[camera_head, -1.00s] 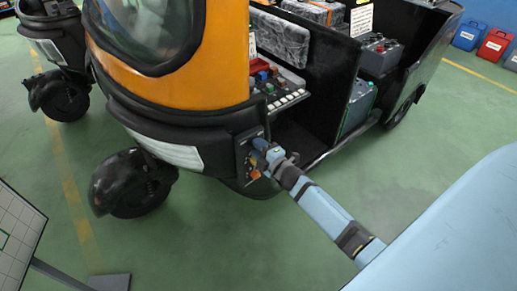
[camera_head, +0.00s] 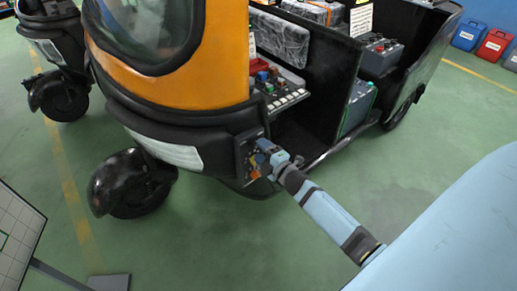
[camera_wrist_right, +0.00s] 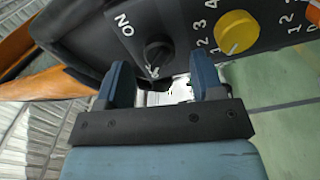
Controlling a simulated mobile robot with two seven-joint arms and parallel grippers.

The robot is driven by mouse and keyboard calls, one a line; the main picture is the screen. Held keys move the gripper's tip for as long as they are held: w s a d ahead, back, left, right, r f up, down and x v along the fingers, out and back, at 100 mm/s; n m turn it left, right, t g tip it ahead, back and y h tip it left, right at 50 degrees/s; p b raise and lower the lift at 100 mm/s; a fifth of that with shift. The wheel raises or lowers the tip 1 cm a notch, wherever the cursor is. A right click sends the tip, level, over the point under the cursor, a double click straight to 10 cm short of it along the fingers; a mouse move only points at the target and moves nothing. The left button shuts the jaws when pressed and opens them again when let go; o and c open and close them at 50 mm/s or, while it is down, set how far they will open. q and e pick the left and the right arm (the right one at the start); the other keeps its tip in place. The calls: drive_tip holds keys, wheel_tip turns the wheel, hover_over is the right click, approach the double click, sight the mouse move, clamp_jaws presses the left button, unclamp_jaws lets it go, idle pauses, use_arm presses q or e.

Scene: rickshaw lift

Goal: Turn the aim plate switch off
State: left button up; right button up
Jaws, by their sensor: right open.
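A dark control panel (camera_head: 247,150) with knobs sits on the front corner of the orange and black rickshaw in the head view. In the right wrist view a black rotary switch (camera_wrist_right: 157,58) stands beside an "ON" label. My right gripper (camera_wrist_right: 158,76) is open, with its two blue fingers on either side of and just short of the black switch; I cannot tell whether they touch it. In the head view my right gripper (camera_head: 267,158) is at the panel and partly hides it. A gridded plate (camera_head: 14,240) stands at the lower left. My left gripper is out of view.
A yellow knob (camera_wrist_right: 236,32) with numbers is close to the right finger, and an orange knob (camera_wrist_right: 315,12) is at the edge. The rickshaw's front wheel (camera_head: 130,184) is left of the panel. Green floor (camera_head: 240,240) is clear below.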

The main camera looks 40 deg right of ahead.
drive_tip(key=s+b, duration=0.1)
drive_tip(key=s, duration=1.1)
drive_tip(key=shift+d, duration=0.45)
drive_tip(key=s+a+m+g+y+p, duration=0.1)
drive_tip(key=s+a+m+g+p, duration=0.2)
drive_tip(key=a, duration=0.6)
drive_tip(key=s+a+r+m+g+y+p, duration=0.1)
drive_tip(key=s+a+m+g+p, duration=0.3)
drive_tip(key=s+a+m, duration=0.5)
drive_tip(key=s+m+p, duration=0.1)
drive_tip(key=p, duration=0.1)
drive_tip(key=shift+m+p, duration=0.4)
